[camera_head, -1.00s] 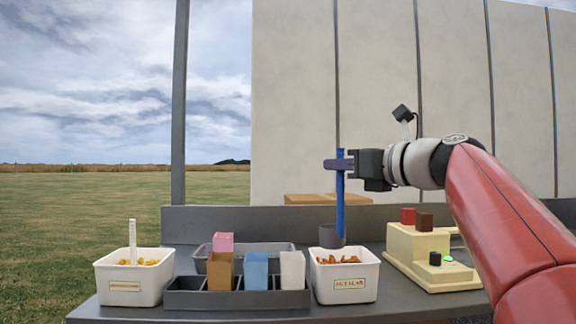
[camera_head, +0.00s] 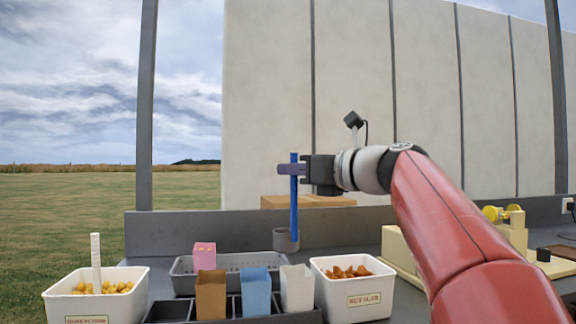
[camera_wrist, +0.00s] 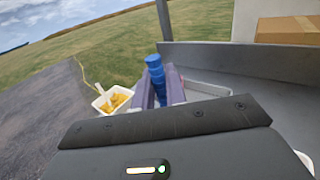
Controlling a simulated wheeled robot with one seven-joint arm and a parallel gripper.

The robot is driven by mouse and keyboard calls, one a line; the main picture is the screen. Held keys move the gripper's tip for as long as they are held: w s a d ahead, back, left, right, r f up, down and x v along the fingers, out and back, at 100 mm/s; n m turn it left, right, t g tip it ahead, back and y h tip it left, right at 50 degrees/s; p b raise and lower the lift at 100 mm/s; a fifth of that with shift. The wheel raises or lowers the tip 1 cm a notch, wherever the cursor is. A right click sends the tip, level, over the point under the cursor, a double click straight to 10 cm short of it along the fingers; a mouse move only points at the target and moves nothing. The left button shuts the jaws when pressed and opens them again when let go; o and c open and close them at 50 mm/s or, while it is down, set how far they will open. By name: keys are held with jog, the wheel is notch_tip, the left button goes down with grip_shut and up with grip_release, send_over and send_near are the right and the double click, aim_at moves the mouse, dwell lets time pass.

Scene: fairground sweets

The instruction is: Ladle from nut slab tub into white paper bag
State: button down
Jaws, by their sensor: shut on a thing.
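My gripper (camera_head: 292,170) is shut on the blue handle of a ladle (camera_head: 294,206), which hangs upright with its grey cup (camera_head: 286,240) low, behind the white paper bag. The handle top also shows between the fingers in the wrist view (camera_wrist: 155,70). The nut slab tub (camera_head: 357,301), white and labelled, holds brown pieces and stands right of the bags. The white paper bag (camera_head: 297,290) stands open in the dark rack, just left of that tub. The cup's contents are hidden.
A brown bag (camera_head: 211,295) and a blue bag (camera_head: 255,293) share the dark rack (camera_head: 178,311). A pink bag (camera_head: 204,257) stands in the grey tray (camera_head: 184,272) behind. A honeycomb tub (camera_head: 70,308) with a white handle (camera_head: 96,263) is at left. A cream device (camera_head: 398,250) stands at right.

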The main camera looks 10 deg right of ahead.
aim_at(297, 185)
notch_tip(297, 185, down, 3)
jog(key=shift+b, duration=1.2)
jog(key=w+d+f+m+t+p, duration=0.2)
jog(key=w+d+f+m, duration=0.5)
jog(key=m, duration=1)
jog(key=d+f+p, duration=0.1)
jog(key=d+f, duration=0.2)
jog(key=d, duration=0.2)
jog(key=shift+f+h, duration=0.25)
jog(key=shift+h, duration=0.15)
jog(key=shift+d, duration=0.1)
